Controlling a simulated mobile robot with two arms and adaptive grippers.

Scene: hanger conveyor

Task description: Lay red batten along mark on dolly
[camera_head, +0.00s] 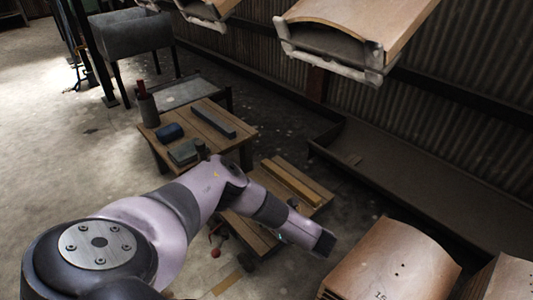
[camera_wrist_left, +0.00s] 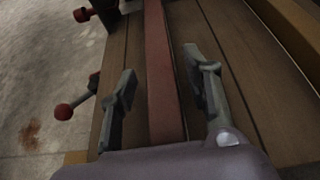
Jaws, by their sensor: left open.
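The red batten (camera_wrist_left: 160,75) lies lengthwise on the wooden deck boards of the dolly (camera_wrist_left: 235,75) in the left wrist view. My left gripper (camera_wrist_left: 165,88) is open, with one finger on each side of the batten. The left finger shows a gap to it; I cannot tell whether the right finger touches. In the head view the dolly deck (camera_head: 315,190) shows beyond my left arm, which hides much of it, the red batten and the left fingertips. I cannot make out the mark for certain. My right gripper is in neither view.
A yellowish wooden batten (camera_head: 290,182) lies on the dolly's far side. A wooden table (camera_head: 215,125) behind holds a dark bar (camera_head: 213,122), a blue item (camera_head: 170,131) and a bottle (camera_head: 148,109). Curved brown panels (camera_head: 390,260) stand at front right. Hanging carriers (camera_head: 335,65) are overhead.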

